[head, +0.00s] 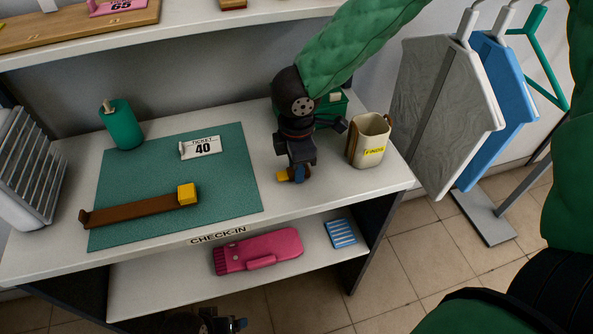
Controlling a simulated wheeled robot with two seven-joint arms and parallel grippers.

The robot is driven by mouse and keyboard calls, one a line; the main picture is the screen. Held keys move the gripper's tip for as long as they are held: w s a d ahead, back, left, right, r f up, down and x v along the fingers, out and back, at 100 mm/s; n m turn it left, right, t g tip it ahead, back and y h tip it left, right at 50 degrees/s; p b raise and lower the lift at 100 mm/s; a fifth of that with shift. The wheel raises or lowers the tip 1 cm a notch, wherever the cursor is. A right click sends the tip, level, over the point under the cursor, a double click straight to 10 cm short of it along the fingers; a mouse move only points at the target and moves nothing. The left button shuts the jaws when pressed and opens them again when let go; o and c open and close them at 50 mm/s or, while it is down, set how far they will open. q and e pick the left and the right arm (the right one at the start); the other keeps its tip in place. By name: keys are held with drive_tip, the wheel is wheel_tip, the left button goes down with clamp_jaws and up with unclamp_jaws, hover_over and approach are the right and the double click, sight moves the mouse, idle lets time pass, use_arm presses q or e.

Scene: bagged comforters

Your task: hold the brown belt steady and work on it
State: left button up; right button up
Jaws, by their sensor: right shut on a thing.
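The brown belt (140,209) lies flat and slanted across the green mat (225,180) on the counter. Its left end turns up at the mat's left edge, and a yellow block (187,194) is at its right end. My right gripper (291,174) is over the counter to the right of the mat, apart from the belt. It is shut on a small yellow thing (282,176), mostly hidden by the fingers. My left gripper (210,323) shows only partly at the bottom edge, in front of the lower shelf; its jaws are unclear.
A ticket marked 40 (202,147) and a green bottle (121,125) stand behind the belt. A cream cup (370,140) is right of my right gripper. A white slatted rack (30,165) is at left. The lower shelf holds a pink case (257,252) and blue slatted piece (341,233).

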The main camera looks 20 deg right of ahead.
drive_tip(key=shift+r, duration=0.1)
wheel_tip(320, 180, up, 10)
idle(0.5)
